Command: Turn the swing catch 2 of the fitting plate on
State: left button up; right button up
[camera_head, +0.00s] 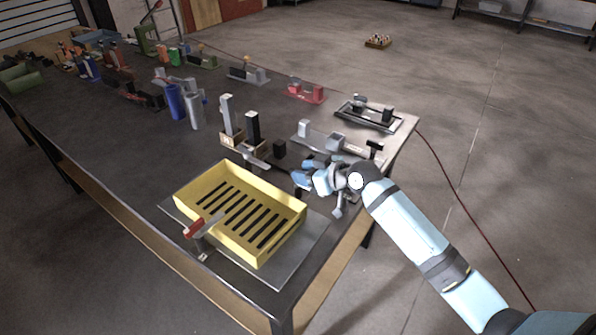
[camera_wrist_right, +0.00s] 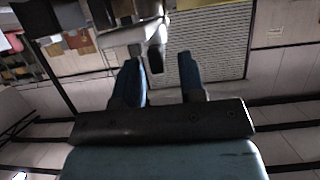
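My right gripper (camera_head: 304,172) reaches in from the right over the near right corner of the table, just right of the yellow tray. In the wrist view its two blue fingers (camera_wrist_right: 161,72) stand apart. A dark rounded part (camera_wrist_right: 155,58) on a pale metal piece (camera_wrist_right: 128,33) shows beyond and between the fingertips; I cannot tell whether they touch it. Pale metal fittings (camera_head: 345,143) with a black handle (camera_head: 375,147) lie just behind the gripper. The arm and gripper partly hide this area, and I cannot tell which part is swing catch 2. My left gripper is not in view.
The yellow slotted tray (camera_head: 183,195) sits on a metal plate (camera_head: 300,255), with a red-handled clamp (camera_head: 200,232) at its front. Upright blocks (camera_head: 253,127) stand left of the gripper. A dark framed fixture (camera_head: 392,127) lies at the table's right edge. Several clamps line the back.

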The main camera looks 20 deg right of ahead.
jog(key=shift+x, duration=1.2)
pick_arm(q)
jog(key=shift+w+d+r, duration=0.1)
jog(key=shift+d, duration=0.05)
